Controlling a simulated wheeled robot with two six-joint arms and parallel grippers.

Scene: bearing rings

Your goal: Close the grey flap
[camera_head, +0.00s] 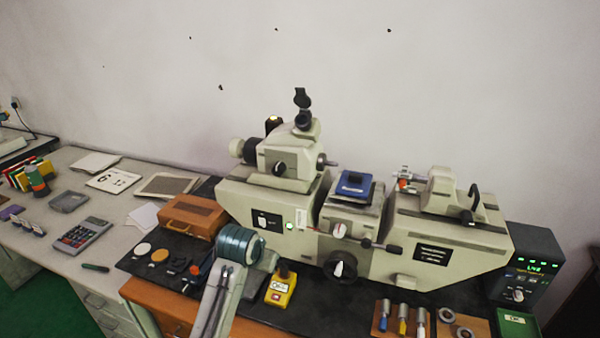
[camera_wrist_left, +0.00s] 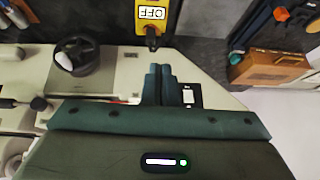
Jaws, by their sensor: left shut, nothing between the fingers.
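A dark grey flap (camera_head: 302,97) stands raised on the eyepiece (camera_head: 304,120) at the top of the measuring machine's left head (camera_head: 285,158). It appears open, tipped up from the eyepiece. My left arm comes up from the bottom edge in the head view, and its teal wrist is in front of the machine's lower left side, well below the flap. The fingers of my left gripper (camera_wrist_left: 159,70) show in the wrist view, shut and empty, over the machine's pale body. The flap is outside the wrist view. My right gripper is not in view.
A yellow box (camera_head: 281,288) stands right of my left wrist, and a brown wooden case (camera_head: 194,215) left of it. A blue block (camera_head: 354,185) sits on the machine's middle stage. The wall area above the machine is clear.

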